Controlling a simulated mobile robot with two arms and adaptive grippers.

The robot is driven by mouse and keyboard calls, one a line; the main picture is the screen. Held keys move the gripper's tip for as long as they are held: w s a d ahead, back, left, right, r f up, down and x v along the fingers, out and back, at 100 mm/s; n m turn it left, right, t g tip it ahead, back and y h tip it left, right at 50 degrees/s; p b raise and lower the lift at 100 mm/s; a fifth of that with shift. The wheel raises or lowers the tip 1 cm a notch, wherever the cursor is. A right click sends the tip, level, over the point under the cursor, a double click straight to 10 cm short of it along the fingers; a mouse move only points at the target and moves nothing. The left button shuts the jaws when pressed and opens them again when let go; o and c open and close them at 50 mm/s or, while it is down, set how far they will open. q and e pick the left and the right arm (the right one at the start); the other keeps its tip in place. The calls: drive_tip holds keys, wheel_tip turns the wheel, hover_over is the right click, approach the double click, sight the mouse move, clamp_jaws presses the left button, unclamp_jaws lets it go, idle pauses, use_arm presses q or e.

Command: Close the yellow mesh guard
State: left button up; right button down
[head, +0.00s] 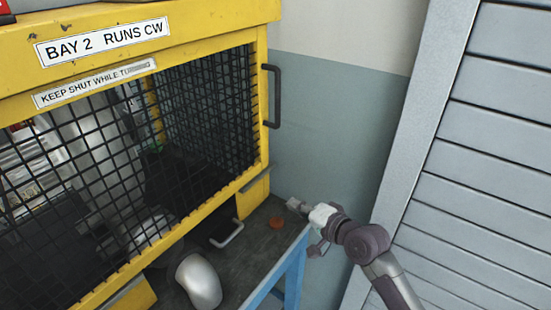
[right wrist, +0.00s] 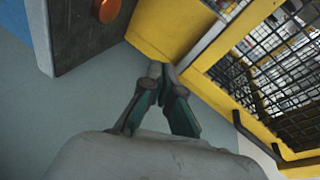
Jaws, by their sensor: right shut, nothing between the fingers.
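The yellow mesh guard (head: 215,188), a yellow frame with black wire mesh, fills the left of the head view. A dark bar handle (head: 277,96) stands on its right side. Part of the guard's frame and mesh (right wrist: 240,105) also shows at the right of the right wrist view. My right gripper (head: 296,205) is just right of the guard's lower corner, above the bench edge. In the right wrist view its fingers (right wrist: 163,72) are together and empty, near the yellow corner. My left gripper is out of view.
The dark bench top (head: 262,245) carries an orange disc (head: 276,222) and a pale handle (head: 228,236), with a blue bench frame (head: 292,275) at its edge. A grey slatted panel (head: 490,150) stands at the right. Bare wall (head: 330,130) lies between.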

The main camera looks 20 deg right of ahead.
drive_tip(key=w+d+r+m+t, duration=0.3)
drive_tip(key=w+d+r+m, duration=0.2)
drive_tip(key=w+r, duration=0.15)
drive_tip(key=x, duration=0.6)
drive_tip(key=r+x, duration=0.1)
drive_tip(key=x, duration=0.2)
drive_tip(key=shift+w+a, duration=0.25)
drive_tip(key=shift+a, duration=0.05)
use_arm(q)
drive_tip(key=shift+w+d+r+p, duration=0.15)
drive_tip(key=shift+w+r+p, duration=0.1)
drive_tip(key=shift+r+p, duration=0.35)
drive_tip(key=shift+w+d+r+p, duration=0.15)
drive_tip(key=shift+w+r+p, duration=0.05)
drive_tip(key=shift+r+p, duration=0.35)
use_arm(e)
drive_tip(key=s+a, duration=0.2)
drive_tip(key=a, duration=0.1)
drive_tip(key=shift+s, duration=0.35)
drive_tip(key=shift+a, duration=0.1)
